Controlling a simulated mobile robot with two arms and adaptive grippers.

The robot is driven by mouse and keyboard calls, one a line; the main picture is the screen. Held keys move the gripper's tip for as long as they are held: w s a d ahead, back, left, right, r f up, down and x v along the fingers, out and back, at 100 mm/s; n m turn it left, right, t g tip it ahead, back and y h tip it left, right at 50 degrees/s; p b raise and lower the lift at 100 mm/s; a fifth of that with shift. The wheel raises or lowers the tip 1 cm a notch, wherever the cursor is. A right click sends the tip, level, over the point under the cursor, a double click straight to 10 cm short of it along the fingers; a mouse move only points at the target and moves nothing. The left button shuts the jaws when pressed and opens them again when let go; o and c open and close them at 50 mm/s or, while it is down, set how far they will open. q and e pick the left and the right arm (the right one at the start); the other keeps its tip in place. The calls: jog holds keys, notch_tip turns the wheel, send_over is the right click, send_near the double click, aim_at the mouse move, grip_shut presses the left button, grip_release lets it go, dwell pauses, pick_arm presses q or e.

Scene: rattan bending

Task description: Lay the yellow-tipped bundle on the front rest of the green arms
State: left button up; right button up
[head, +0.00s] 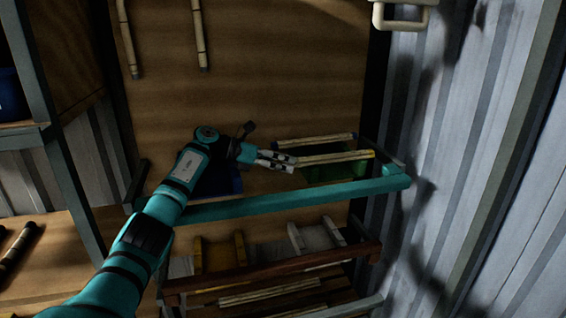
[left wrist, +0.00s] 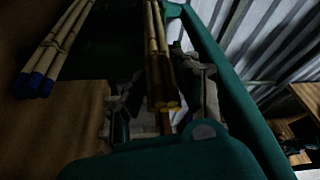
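The yellow-tipped bundle (head: 340,157) lies roughly level over the front part of the green arms (head: 352,171). In the left wrist view its yellow ends (left wrist: 170,105) point toward me. My left gripper (head: 290,164) is at the bundle's left end. Its fingers (left wrist: 165,98) stand on either side of the bundle with gaps showing, so it looks open. Whether the bundle's whole length touches the rest is hidden. A second bundle (head: 315,140), with blue tips (left wrist: 35,85), lies behind it, about parallel. My right gripper is not in view.
A teal rail (head: 300,198) runs in front of the green arms. Yellow (head: 220,254) and white (head: 318,238) rests stand below, with more bundles on a lower shelf. Corrugated metal wall (head: 480,150) closes the right side.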

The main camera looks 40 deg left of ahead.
pick_arm(q)
jog(key=o, duration=0.4)
jog(key=shift+r, duration=0.1)
jog(key=shift+a+r, duration=0.1)
jog(key=shift+a, duration=0.05)
jog(key=shift+b+v, duration=2.3)
jog(key=shift+v, duration=3.65)
